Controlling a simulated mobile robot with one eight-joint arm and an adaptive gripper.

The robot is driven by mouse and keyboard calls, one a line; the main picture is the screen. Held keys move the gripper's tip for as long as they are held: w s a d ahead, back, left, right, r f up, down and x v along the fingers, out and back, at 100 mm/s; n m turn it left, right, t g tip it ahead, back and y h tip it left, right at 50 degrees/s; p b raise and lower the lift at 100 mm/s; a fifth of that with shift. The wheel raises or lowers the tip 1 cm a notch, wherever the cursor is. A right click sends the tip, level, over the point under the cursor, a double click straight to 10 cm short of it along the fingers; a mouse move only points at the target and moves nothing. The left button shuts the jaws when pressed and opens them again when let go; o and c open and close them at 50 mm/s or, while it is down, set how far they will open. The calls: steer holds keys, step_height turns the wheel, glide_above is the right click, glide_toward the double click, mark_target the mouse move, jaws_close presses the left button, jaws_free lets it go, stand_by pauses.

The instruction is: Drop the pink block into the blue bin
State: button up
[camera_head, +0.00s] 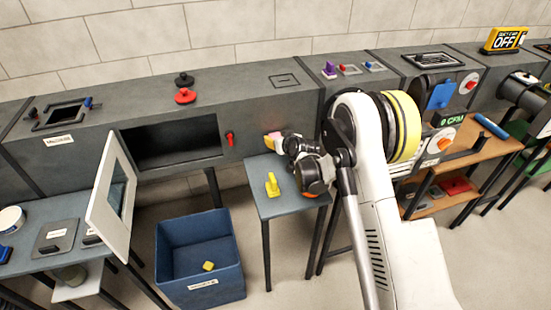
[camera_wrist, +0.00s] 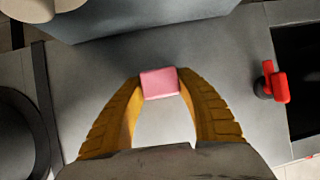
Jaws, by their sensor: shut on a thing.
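The pink block (camera_wrist: 160,83) is held between the yellow fingertips of my gripper (camera_wrist: 160,88) in the wrist view. In the head view, my gripper (camera_head: 271,141) is in front of the grey duct, above the back of a small grey table, and a bit of the pink block (camera_head: 275,134) shows at its fingers. The blue bin (camera_head: 192,230) stands on the floor, lower left of my gripper and left of the small table. It is open at the top, with a small yellow piece (camera_head: 208,266) inside and a white label on its front.
The small grey table (camera_head: 287,205) carries a yellow handled object (camera_head: 272,184). The duct has an open hatch with a white door (camera_head: 111,194) swung out left of the bin. A red handle (camera_head: 229,139) sticks out of the duct. The space above the bin is clear.

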mark_target(275, 156)
steer(key=shift+f+b, duration=1.15)
steer(key=shift+f, duration=2.25)
steer(key=shift+f, duration=0.2)
steer(key=o, duration=0.7)
steer(key=shift+o, duration=0.2)
steer(key=shift+r, duration=0.15)
